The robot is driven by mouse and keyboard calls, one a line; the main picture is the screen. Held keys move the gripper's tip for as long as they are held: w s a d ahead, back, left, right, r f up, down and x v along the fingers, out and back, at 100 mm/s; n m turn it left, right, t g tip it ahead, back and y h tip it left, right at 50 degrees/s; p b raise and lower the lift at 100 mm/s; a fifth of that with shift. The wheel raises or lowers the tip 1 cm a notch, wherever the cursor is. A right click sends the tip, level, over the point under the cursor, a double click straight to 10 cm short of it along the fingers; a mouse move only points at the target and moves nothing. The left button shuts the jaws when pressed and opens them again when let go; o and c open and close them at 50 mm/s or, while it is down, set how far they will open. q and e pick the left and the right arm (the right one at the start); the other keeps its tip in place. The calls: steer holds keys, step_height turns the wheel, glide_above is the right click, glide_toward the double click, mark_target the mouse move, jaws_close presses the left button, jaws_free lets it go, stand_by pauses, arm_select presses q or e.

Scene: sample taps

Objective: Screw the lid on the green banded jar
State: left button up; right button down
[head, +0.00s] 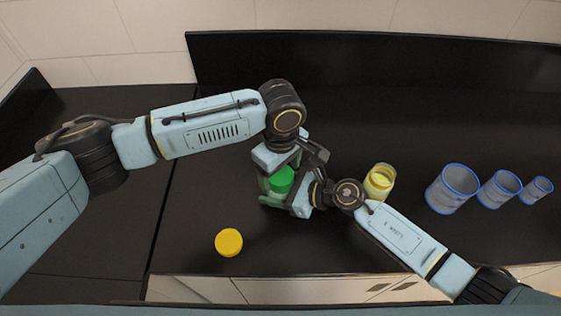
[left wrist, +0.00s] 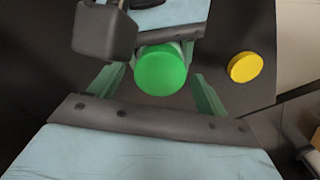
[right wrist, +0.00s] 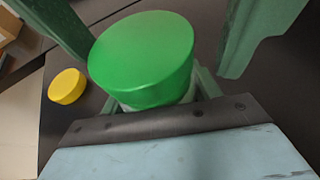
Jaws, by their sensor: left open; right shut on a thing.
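The green lid (head: 282,179) sits on top of the green banded jar, and it also shows in the left wrist view (left wrist: 160,70) and right wrist view (right wrist: 142,55). Only a pale strip of the jar (right wrist: 165,104) shows under the lid; the band is hidden. I cannot tell how tight the lid is. My right gripper (head: 305,197) is shut on the jar below the lid, reaching in from the right. My left gripper (left wrist: 157,88) is open above the jar, with its green fingers apart on either side of the lid.
A yellow lid (head: 229,242) lies on the black counter near the front edge. An open yellow-banded jar (head: 379,182) stands close to my right wrist. Blue-rimmed containers (head: 452,189) stand in a row at the right. The counter behind is clear up to a raised back edge.

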arm_select(q)
steer(key=c, duration=1.1)
steer(key=m, duration=0.3)
steer(key=shift+f, duration=0.1)
steer(key=o, duration=1.1)
steer(key=shift+r, duration=2.3)
